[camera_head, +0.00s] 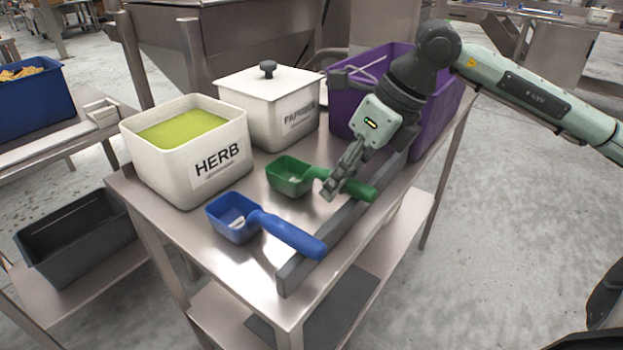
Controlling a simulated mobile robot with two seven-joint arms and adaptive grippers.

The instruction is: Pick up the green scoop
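The green scoop (290,178) lies on the steel table, its bowl toward the left and its handle pointing right, resting on a grey raised bar. My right gripper (331,190) comes down from the upper right, and its fingers are at the handle, covering part of it near the bowl. The handle shows on both sides of the fingers. The far side of the fingers is hidden, so I cannot tell if they are closed on it. My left gripper is not in view.
A blue scoop (284,235) lies in front, its handle also over the grey bar (296,273). Behind are an open HERB tub (160,165) of green powder, a lidded white tub (258,110) and a purple bin (440,128). The table's right edge is close by.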

